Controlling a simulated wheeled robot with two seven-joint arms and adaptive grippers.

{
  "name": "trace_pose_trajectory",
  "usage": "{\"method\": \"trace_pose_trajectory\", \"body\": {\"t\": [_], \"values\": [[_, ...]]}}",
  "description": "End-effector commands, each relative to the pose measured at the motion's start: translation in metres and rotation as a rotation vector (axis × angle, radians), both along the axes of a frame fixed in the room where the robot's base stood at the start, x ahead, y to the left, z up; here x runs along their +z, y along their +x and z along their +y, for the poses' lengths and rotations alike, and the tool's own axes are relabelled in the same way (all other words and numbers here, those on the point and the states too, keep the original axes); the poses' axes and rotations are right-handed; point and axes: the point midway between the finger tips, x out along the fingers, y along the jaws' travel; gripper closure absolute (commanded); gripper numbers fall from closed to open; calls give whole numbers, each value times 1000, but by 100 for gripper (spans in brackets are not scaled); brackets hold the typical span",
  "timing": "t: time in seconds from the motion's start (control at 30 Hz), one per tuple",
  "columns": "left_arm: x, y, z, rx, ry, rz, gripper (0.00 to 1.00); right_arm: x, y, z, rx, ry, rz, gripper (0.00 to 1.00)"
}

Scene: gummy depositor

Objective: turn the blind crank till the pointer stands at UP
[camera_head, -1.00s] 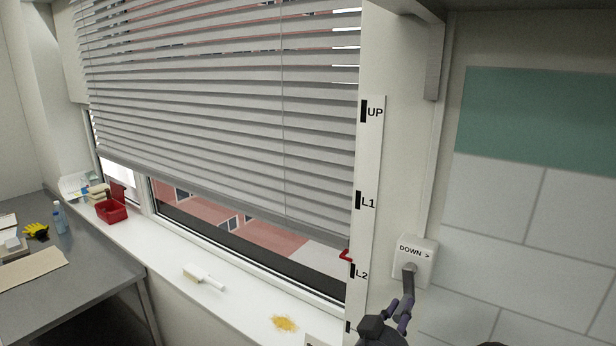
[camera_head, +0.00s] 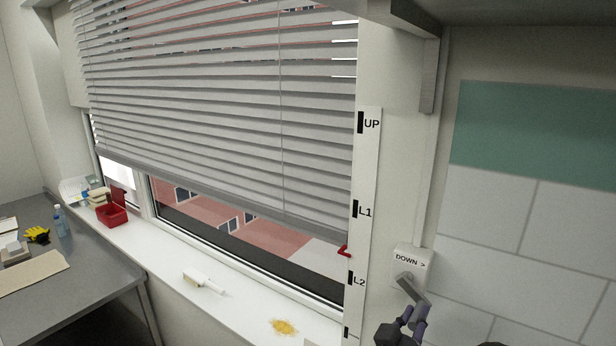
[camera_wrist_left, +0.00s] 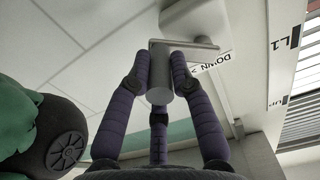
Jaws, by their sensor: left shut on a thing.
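The blind crank (camera_head: 411,289) comes out of a white box (camera_head: 413,264) marked "DOWN >" on the wall at the right. Its arm slants down to the right. My left gripper (camera_head: 413,314) is shut on the crank's grey handle (camera_wrist_left: 161,82), with purple fingers on both sides of it in the left wrist view. The red pointer (camera_head: 344,251) stands between L1 and L2 on the white scale strip (camera_head: 365,180), slightly nearer L2. UP is near the strip's top. The grey blind (camera_head: 220,120) covers most of the window. My right gripper is not in view.
The white sill (camera_head: 165,258) holds a red box (camera_head: 111,213), a brush (camera_head: 203,281) and yellow crumbs (camera_head: 284,327). A grey table (camera_head: 90,285) stands at the left. A shelf bracket (camera_head: 431,75) juts out above the crank box.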

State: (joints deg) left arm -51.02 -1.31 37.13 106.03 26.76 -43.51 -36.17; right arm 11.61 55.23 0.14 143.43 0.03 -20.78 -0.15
Motion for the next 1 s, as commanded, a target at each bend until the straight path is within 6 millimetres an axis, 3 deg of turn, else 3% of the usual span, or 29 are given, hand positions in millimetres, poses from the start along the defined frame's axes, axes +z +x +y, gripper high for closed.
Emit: {"method": "trace_pose_trajectory", "body": {"t": [0.3,0.63,0.9,1.0], "values": [[32,-4,-6,6,-9,-5,100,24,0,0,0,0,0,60],[29,-4,-6,7,-6,0,100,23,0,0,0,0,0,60],[55,-1,-1,10,-7,-1,100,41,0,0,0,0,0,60],[56,-1,-1,10,-7,-1,100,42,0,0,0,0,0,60]]}}
